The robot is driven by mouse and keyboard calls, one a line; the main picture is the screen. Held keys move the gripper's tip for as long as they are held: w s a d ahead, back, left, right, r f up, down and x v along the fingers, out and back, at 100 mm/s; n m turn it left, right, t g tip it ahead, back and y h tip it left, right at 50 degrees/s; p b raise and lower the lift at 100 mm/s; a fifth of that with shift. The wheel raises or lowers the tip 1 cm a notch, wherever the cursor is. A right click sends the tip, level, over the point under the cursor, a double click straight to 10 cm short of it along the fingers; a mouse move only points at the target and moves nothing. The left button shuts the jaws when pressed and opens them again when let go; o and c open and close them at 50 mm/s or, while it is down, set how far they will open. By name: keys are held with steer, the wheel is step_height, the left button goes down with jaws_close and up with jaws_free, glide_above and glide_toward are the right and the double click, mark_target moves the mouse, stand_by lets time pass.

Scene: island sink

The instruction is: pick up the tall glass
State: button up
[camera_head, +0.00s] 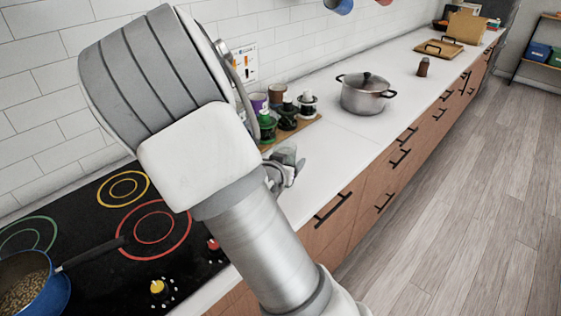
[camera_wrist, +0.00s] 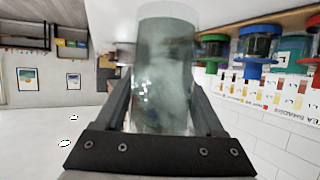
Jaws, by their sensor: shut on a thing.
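The tall glass (camera_wrist: 163,75) is clear with a greenish-grey tint. It fills the middle of the wrist view, between the two fingers of my gripper (camera_wrist: 163,105). My gripper is shut on it, one finger on each side. In the head view, my arm hides most of my gripper (camera_head: 283,174), and a part of the glass (camera_head: 285,155) shows above it, over the white counter's front part. I cannot tell from these frames whether the glass touches the counter.
Several jars (camera_head: 287,116) stand on a wooden board behind the glass. A lidded pot (camera_head: 366,93) stands to the right on the counter (camera_head: 345,145). The black cooktop (camera_head: 120,235) with a blue pan (camera_head: 45,285) is at the left. The counter beyond the pot has free room.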

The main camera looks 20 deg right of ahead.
steer(key=s+d+r, duration=0.3)
steer(key=s+r, duration=0.1)
steer(key=s, duration=0.2)
steer(key=shift+d+r+p, duration=0.2)
steer(key=shift+d+p, duration=0.15)
steer(key=shift+p, duration=0.05)
steer(key=shift+s, duration=0.15)
steer(key=w+a+n+t+y, duration=0.1)
steer(key=w+a+n+y, duration=0.1)
steer(key=a, duration=0.7)
steer(key=w+a+n+t+y, duration=0.1)
steer(key=w+a+n+y, duration=0.2)
steer(key=a, duration=0.6)
steer(key=shift+w+r+t, duration=0.2)
steer(key=shift+w+t, duration=0.2)
steer(key=shift+w, duration=0.35)
steer(key=shift+s+a, duration=0.1)
steer(key=shift+s, duration=0.05)
